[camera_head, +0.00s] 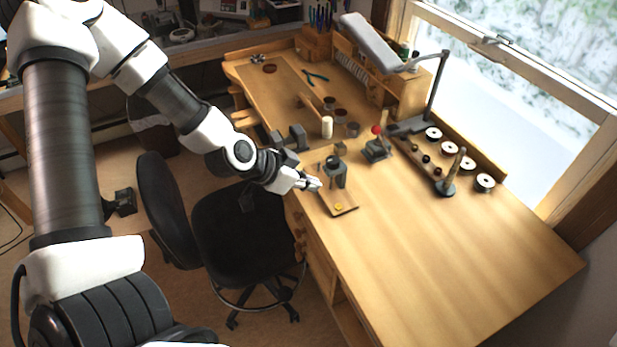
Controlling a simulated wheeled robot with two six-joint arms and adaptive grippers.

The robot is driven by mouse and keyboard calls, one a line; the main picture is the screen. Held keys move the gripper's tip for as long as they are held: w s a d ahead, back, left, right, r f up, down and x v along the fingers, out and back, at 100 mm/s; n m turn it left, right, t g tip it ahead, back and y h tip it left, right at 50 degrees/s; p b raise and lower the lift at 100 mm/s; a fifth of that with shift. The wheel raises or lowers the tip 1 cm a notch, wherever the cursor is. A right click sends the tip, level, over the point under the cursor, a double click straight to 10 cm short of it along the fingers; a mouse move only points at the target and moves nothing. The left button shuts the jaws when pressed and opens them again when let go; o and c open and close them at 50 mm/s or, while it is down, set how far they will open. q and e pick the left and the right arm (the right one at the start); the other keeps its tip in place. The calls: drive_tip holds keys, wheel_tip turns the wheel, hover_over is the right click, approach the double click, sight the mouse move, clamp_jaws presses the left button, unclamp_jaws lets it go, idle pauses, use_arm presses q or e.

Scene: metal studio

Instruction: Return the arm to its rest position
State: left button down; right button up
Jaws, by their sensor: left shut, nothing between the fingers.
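My left arm comes in from the left and reaches over the chair to the near edge of the wooden workbench (440,260). My left gripper (316,185) is shut and empty at the bench's edge, close to a small dark tool stand (337,172). I cannot tell whether it touches the stand. A small tray (345,210) with a yellow piece (338,206) in it lies just right of the fingertips. My right gripper is not in view.
A black swivel chair (245,235) stands below my left arm. A desk lamp (430,95), a spool rack (450,148) and a red-knobbed device (376,145) stand farther back. The front right of the bench is clear. A window is at the right.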

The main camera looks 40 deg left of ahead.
use_arm(q)
drive_tip(key=shift+s+d+r, duration=0.1)
drive_tip(key=shift+s+r, duration=0.1)
drive_tip(key=shift+s, duration=0.05)
drive_tip(key=shift+w+f, duration=0.1)
drive_tip(key=s+d+f+n+g+y+b, duration=0.1)
drive_tip(key=s+f+n+g+b, duration=0.1)
drive_tip(key=s+f, duration=0.5)
drive_tip(key=s+d+f+n+g+y+b, duration=0.2)
drive_tip(key=s+f+b, duration=0.3)
drive_tip(key=f, duration=0.9)
drive_tip(key=s+d+f+n+g+y+b, duration=0.1)
drive_tip(key=s+f+n+g+b, duration=0.1)
drive_tip(key=s+f, duration=0.7)
wheel_tip(320, 180, down, 3)
drive_tip(key=shift+s+d+r+n+g+y+b, duration=0.2)
drive_tip(key=shift+s+n+g+y+b, duration=0.15)
drive_tip(key=shift+g+b, duration=0.5)
